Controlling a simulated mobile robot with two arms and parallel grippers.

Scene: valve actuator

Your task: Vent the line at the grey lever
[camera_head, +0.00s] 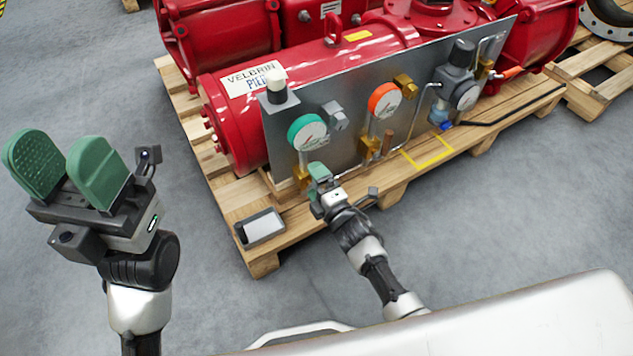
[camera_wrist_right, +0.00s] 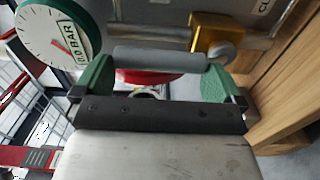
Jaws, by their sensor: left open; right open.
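A grey, bar-like lever (camera_wrist_right: 160,60) lies across the right wrist view, beside a brass valve body (camera_wrist_right: 215,38). My right gripper (camera_wrist_right: 158,82) is open, with one green pad near each end of the lever; I cannot tell if they touch it. In the head view my right gripper (camera_head: 319,177) is at the panel's lower left, below the green-rimmed gauge (camera_head: 307,132), and the lever is not clearly visible there. The gauge (camera_wrist_right: 55,35) also shows in the wrist view, marked BAR. My left gripper (camera_head: 68,168) is open and empty, away from the panel.
The grey panel (camera_head: 345,100) carries an orange-rimmed gauge (camera_head: 384,100) and a regulator (camera_head: 455,82) further right. A red tank (camera_head: 235,120) stands behind it on a wooden pallet (camera_head: 232,198). A small grey tray (camera_head: 260,228) lies on the pallet's near corner. The floor at left is clear.

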